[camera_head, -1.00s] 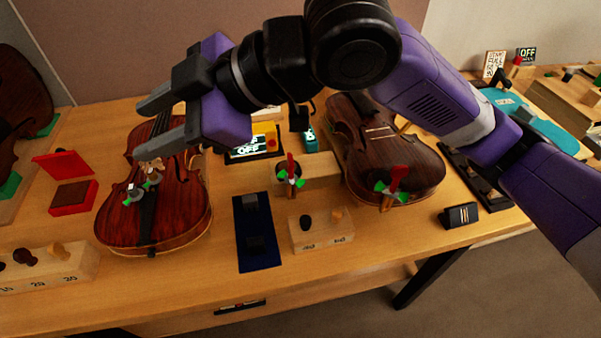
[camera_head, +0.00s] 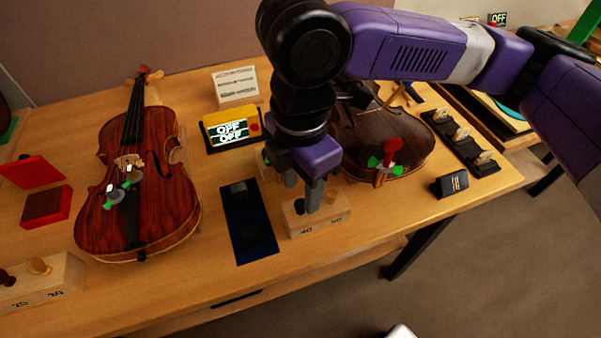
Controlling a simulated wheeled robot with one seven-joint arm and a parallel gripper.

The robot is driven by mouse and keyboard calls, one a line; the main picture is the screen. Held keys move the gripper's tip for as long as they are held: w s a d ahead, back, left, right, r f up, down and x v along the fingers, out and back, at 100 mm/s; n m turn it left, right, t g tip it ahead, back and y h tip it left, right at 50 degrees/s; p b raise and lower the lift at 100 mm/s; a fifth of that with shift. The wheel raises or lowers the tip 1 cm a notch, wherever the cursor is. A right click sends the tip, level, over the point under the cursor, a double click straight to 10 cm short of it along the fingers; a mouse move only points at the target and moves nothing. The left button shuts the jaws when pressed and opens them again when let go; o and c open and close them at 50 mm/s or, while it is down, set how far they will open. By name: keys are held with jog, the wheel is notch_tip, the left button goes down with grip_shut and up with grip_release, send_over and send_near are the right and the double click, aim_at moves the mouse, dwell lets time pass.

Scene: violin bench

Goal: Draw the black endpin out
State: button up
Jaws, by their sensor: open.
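The black endpin (camera_head: 299,206) stands in the left hole of a small wooden block (camera_head: 318,219) with number labels on its front. My gripper (camera_head: 302,196) points down over this block, its fingers open and close around or just above the black endpin. I cannot tell whether a finger touches it. One finger partly hides the endpin, and a lighter peg in the block's right hole is hard to make out.
A violin (camera_head: 150,205) lies at left, and a darker one (camera_head: 400,135) lies behind my arm. A dark blue mat (camera_head: 247,235) lies left of the block. A small black card holder (camera_head: 451,184) stands at right. Another peg block (camera_head: 50,280) is at front left.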

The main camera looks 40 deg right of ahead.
aim_at(301, 203)
jog(key=shift+f, duration=2.2)
jog(key=c, duration=0.9)
grip_shut()
